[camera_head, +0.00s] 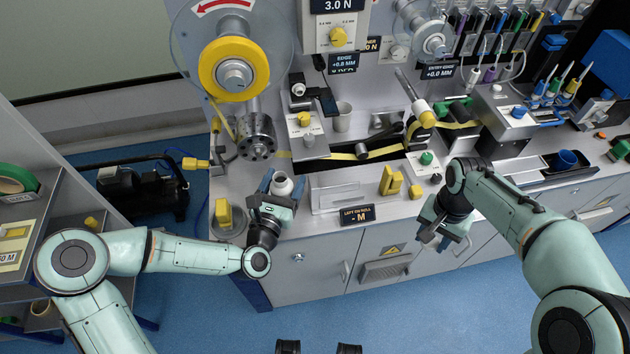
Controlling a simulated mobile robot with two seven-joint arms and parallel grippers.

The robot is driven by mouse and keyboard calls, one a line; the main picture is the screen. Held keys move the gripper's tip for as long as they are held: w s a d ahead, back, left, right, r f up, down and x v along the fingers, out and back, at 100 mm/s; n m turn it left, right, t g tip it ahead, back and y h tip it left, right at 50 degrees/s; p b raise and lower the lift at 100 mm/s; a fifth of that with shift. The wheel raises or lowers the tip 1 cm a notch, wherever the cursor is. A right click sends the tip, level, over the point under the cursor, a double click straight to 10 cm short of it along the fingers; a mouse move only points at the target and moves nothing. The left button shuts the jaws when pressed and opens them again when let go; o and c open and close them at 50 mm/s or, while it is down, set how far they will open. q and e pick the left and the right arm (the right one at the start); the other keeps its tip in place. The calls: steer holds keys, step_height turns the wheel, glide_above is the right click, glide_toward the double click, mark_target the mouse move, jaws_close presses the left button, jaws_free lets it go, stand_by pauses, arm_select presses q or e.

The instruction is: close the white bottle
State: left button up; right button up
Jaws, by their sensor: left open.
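The white bottle (282,185) stands upright near the front left of the machine's counter. Its narrow neck points up, and I cannot make out a cap on it. My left gripper (280,185) is open, with its fingers on either side of the bottle; I cannot tell if they touch it. The lower part of the bottle is hidden by the gripper. My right gripper (433,241) hangs in front of the cabinet doors, away from the bottle. Its fingers look apart and empty.
A yellow block (224,213) on a round grey base stands left of the bottle. A clear plate stand (335,197) and yellow brackets (391,181) stand to the right. A pale cup (342,117) sits farther back. A yellow strip (380,152) runs across the machine.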

arm_select(q)
steer(key=shift+w, duration=0.2)
arm_select(e)
steer(key=shift+w+d, duration=0.15)
steer(key=shift+w, duration=0.15)
arm_select(q)
steer(key=shift+s, duration=0.2)
arm_select(e)
steer(key=shift+s+r, duration=0.1)
steer(key=shift+s, duration=0.1)
arm_select(q)
steer(key=c, duration=0.8)
steer(key=shift+o, duration=0.2)
steer(key=shift+r, duration=0.1)
